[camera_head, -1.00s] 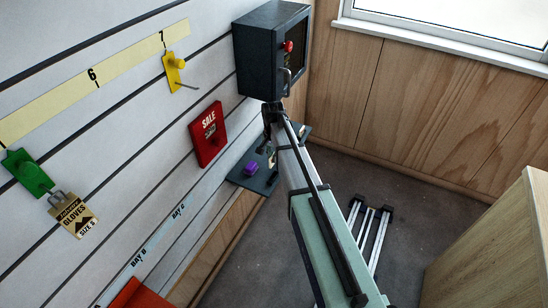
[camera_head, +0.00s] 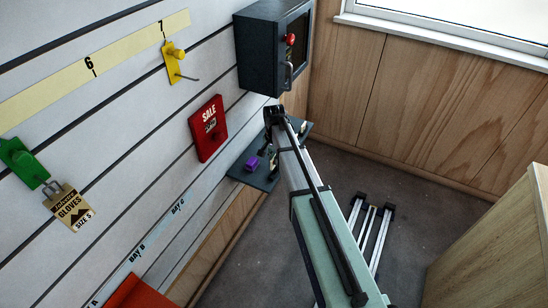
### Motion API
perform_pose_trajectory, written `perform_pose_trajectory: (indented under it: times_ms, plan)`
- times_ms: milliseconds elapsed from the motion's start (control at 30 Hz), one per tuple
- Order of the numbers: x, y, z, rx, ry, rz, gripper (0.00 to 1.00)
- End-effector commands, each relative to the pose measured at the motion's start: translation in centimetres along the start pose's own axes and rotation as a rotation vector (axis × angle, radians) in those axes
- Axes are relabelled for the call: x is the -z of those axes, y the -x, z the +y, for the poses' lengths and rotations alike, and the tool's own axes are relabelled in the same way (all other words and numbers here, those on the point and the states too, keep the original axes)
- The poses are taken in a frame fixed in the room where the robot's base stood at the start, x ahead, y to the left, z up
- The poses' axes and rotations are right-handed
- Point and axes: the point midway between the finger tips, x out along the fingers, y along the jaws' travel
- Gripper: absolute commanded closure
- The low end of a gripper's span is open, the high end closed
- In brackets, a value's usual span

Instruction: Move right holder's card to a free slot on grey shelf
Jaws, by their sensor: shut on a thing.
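The grey shelf (camera_head: 246,176) is a dark ledge low on the slatted wall, beyond my arm. A purple piece (camera_head: 252,164) and small pale and dark parts are on it. The right holder (camera_head: 174,63) is yellow with a bare metal peg; no card hangs on it. The left holder (camera_head: 24,163) is green and carries a tan gloves card (camera_head: 69,207). My gripper (camera_head: 270,151) is small and partly hidden at the far end of my arm, over the shelf. It is shut on a card, which I can barely make out; the slots are too small to read.
A red SALE box (camera_head: 208,128) sticks out from the wall left of the shelf. A dark cabinet (camera_head: 262,55) with a red knob is above the shelf. An orange-red object (camera_head: 138,292) is at the lower left. A wooden cabinet (camera_head: 495,255) stands at the right.

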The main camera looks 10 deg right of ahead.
Motion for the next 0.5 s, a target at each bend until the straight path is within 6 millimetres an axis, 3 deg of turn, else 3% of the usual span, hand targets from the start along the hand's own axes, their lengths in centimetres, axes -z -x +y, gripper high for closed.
perform_pose_trajectory:
  times_ms: [500]
  plan:
    - [0.0,-2.5,0.0,0.0,0.0,0.001,1.0]
